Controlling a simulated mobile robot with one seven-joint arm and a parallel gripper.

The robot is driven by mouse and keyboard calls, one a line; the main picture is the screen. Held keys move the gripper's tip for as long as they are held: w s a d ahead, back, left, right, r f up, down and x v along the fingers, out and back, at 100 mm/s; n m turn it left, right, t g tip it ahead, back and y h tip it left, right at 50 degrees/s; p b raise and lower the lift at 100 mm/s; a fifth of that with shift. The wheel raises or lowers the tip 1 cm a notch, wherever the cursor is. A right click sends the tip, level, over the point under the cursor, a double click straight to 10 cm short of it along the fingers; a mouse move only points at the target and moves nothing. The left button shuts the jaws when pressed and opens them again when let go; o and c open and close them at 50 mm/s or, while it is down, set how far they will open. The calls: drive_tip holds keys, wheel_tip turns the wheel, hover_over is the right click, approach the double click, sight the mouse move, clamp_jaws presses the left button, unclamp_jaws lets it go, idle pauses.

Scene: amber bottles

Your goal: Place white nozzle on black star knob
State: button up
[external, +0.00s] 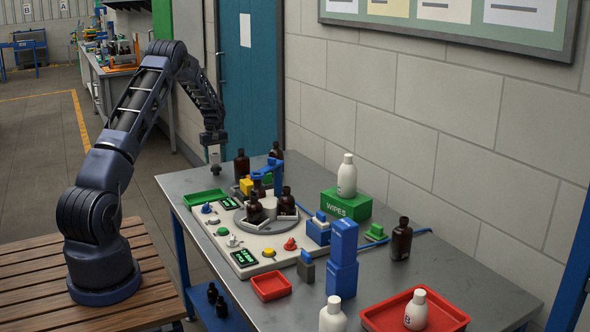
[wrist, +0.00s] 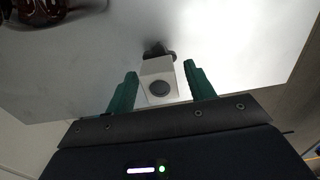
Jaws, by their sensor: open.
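A white block-like piece, which appears to be the white nozzle (wrist: 158,72), has a grey round face toward the wrist camera. It sits between the two green fingers of my gripper (wrist: 160,70), with a visible gap on each side. A small dark piece, likely the black star knob (wrist: 158,49), shows right behind it against the metal table; its star shape is not clear. In the external view my gripper (external: 213,147) points down at the table's far left end. The pale nozzle (external: 214,158) is under it, above the dark knob (external: 215,170). Whether they touch is hard to tell.
The grey table (external: 185,184) is bare around this spot. A green tray (external: 205,198) and control panel (external: 225,225) stand nearer the camera. Brown bottles (external: 242,164) stand to the right, beside a blue and yellow fixture (external: 268,172).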

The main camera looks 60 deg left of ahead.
sight(216, 154)
wheel_tip(216, 154, up, 12)
drive_tip(key=shift+r, duration=0.15)
idle(0.5)
drive_tip(key=w+d+r+m+t, duration=0.15)
drive_tip(key=d+r+m, duration=0.25)
drive_tip(key=d+r, duration=1.2)
drive_tip(key=s+d+r+m, duration=0.2)
drive_tip(key=d+r, duration=0.2)
drive_tip(key=d, duration=0.7)
drive_tip(key=s+d+r+m, duration=0.2)
drive_tip(key=d+r, duration=0.2)
drive_tip(key=d, duration=0.7)
drive_tip(key=s+d+r+m+t, duration=0.1)
drive_tip(key=s+d+r+m, duration=0.15)
drive_tip(key=s+d, duration=0.55)
drive_tip(key=s+d+r+m+t, duration=0.1)
drive_tip(key=s+d+m, duration=0.2)
drive_tip(key=s+d, duration=0.5)
drive_tip(key=s+d+f+m+t, duration=0.1)
drive_tip(key=s+d+f+m, duration=0.3)
drive_tip(key=s+d, duration=0.8)
wheel_tip(216, 154, down, 2)
drive_tip(key=shift+s, duration=0.8)
